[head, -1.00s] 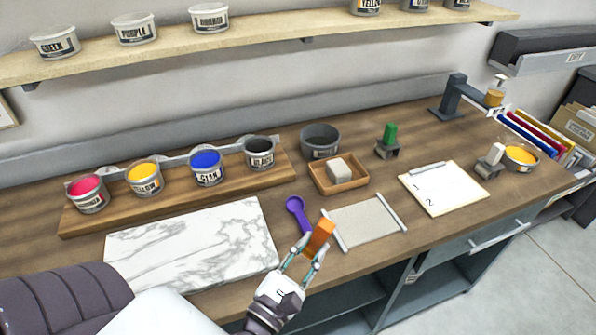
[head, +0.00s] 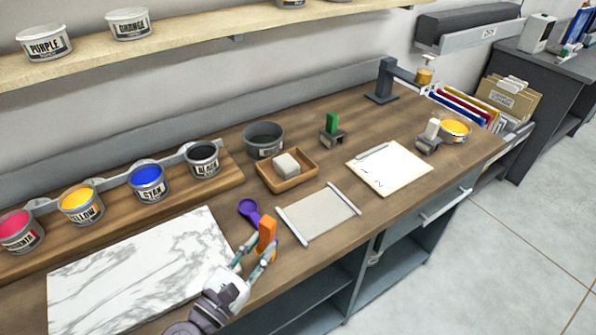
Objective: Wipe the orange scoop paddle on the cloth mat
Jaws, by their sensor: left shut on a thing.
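The orange scoop paddle (head: 267,233) is held in my left gripper (head: 256,254), whose fingers are shut on it. Its orange block end points up, just left of the cloth mat. The cloth mat (head: 320,215) is a flat grey-beige rectangle with a pale bar along its left and right edges. It lies near the front edge of the bench. The paddle looks apart from the mat, though its exact height is hard to tell. My right gripper is not in view.
A purple scoop (head: 250,210) lies just behind the paddle. A white marble slab (head: 140,270) is on the left. A wooden tray with a pale block (head: 287,164), a dark bowl (head: 264,139) and a clipboard (head: 390,168) stand behind and right. Paint pots line a wooden rack (head: 225,178).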

